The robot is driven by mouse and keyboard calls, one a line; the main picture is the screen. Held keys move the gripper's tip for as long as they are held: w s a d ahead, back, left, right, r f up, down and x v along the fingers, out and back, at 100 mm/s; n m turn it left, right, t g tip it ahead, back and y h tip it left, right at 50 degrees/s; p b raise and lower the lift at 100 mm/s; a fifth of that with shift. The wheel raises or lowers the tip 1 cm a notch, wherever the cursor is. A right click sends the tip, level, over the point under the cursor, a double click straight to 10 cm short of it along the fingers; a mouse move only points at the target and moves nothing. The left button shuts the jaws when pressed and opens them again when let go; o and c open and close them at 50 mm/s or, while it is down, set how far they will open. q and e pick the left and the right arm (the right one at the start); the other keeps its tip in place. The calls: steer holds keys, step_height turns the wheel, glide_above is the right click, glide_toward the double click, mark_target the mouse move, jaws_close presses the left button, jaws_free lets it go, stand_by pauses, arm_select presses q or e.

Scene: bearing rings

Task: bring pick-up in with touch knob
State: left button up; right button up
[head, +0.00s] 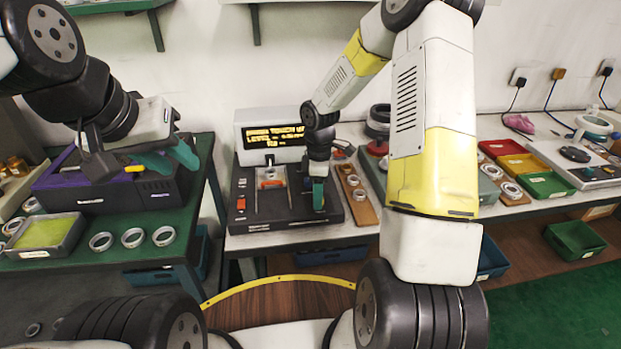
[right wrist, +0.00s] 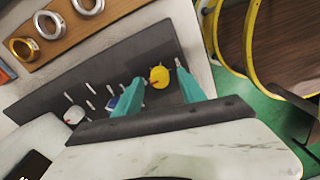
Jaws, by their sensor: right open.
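The black instrument (head: 285,215) stands on the middle table, with a lit amber display (head: 275,135) at its back; I make out "TOUCH" and "LEVEL". A grey and orange fixture (head: 270,180) sits between upright rods on it; I cannot tell for sure that it is the pick-up. My right gripper (head: 318,195) points down over the instrument's right part. In the right wrist view its teal fingers (right wrist: 160,76) are open on either side of a yellow knob (right wrist: 158,78) with a red mark, with gaps visible. My left gripper (head: 168,160) is open and empty above the purple-black box.
A wooden board with metal rings (head: 356,195) stands close right of the instrument. The purple-black box (head: 110,190), loose rings (head: 132,237) and a yellow-green tray (head: 45,233) are on the left green table. Coloured bins (head: 545,185) stand at right.

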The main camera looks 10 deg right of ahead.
steer(key=shift+c, duration=0.2)
jaws_close()
steer(key=shift+m, duration=0.4)
steer(key=m, duration=1.2)
steer(key=shift+d+m, duration=0.1)
steer(key=shift+m, duration=0.3)
stand_by(0.4)
steer(key=shift+o, duration=0.2)
jaws_free()
